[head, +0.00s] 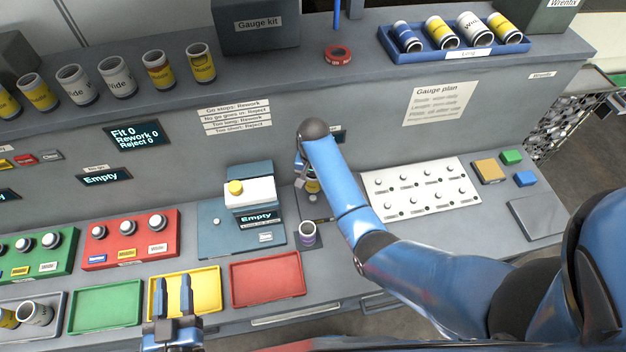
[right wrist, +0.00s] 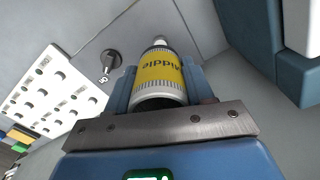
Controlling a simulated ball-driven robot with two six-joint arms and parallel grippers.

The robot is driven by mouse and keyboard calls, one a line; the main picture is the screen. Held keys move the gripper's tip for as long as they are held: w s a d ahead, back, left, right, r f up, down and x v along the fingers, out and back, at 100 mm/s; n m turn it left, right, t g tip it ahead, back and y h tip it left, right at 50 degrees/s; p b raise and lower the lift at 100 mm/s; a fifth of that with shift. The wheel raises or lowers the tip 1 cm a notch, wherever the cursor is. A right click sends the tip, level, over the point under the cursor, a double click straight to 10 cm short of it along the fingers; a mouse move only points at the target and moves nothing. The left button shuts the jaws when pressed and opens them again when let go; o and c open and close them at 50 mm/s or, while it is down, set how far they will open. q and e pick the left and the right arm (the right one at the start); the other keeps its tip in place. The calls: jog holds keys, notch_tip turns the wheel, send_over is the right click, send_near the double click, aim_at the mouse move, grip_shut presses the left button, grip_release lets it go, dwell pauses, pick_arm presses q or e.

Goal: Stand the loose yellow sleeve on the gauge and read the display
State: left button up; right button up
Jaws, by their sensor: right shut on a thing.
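The yellow sleeve, marked "Middle" (right wrist: 158,74), is between the fingers of my right gripper (right wrist: 160,90). In the head view the sleeve (head: 313,186) is mostly hidden by my right arm, and the gripper (head: 308,180) is close to the back wall. A grey post tip shows just beyond the sleeve in the right wrist view; I cannot tell whether they touch. The teal gauge unit (head: 210,241) is left of this gripper, with its display (head: 258,218) reading "Empty". My left gripper (head: 173,288) is open and empty over the yellow tray (head: 211,285).
A white peg board (head: 425,190) is right of my right arm. Green (head: 105,307) and red (head: 268,279) trays lie in front. Several sleeves line the upper shelf, some in a blue tray (head: 457,55).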

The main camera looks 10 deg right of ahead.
aim_at(313, 198)
jog(key=shift+f, duration=0.1)
jog(key=shift+w+f+b, duration=0.1)
jog(key=shift+f+b, duration=0.35)
jog(key=shift+f, duration=0.2)
jog(key=shift+f+b, duration=0.45)
jog(key=shift+f, duration=0.2)
jog(key=shift+f+b, duration=1.3)
jog(key=shift+f, duration=0.1)
jog(key=shift+f+b, duration=0.45)
jog(key=shift+f, duration=0.3)
jog(key=shift+f, duration=0.15)
jog(key=o, duration=1.4)
